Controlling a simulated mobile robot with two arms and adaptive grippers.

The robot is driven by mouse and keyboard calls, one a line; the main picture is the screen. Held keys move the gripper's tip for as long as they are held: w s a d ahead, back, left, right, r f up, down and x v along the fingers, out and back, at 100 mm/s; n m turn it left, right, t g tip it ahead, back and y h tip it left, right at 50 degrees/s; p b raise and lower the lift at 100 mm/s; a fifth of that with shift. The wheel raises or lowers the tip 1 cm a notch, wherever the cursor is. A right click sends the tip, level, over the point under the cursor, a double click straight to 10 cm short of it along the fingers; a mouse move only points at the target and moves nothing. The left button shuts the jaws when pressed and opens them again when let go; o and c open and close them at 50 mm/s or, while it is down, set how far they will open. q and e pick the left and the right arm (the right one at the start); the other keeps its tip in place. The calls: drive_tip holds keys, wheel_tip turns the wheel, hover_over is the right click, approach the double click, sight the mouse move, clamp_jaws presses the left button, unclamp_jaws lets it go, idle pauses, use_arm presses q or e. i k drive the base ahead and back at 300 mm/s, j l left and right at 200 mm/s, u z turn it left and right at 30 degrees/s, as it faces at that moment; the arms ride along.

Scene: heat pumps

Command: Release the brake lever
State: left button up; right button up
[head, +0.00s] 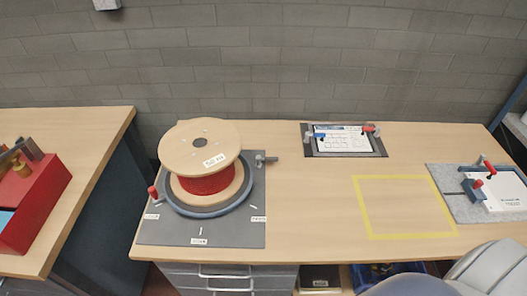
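A wooden spool (200,147) wound with red cable (208,183) stands on a round grey turntable (225,207) on a dark grey base plate (160,236). A small red-topped handle (153,192) stands at the plate's left edge. A grey metal fitting (265,158) sits at its right rear, beside the turntable. I cannot tell for sure which of these is the brake lever. Small white labels lie on the plate, too small to read surely. Neither gripper is in view; only grey parts of my own body show at the bottom right.
A clamped document board (343,141) lies at the back. A yellow taped square (405,206) on the bench is empty. A grey fixture (459,206) with red and blue clamps is at right. A red box (35,202) stands on the separate left table, across a gap.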

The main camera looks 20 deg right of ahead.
sight(259, 158)
drive_tip(key=k+l, duration=0.1)
drive_tip(key=l, duration=0.35)
drive_tip(key=k+l+z, duration=0.15)
drive_tip(key=l, duration=0.85)
drive_tip(key=k+z, duration=0.05)
drive_tip(key=k, duration=0.05)
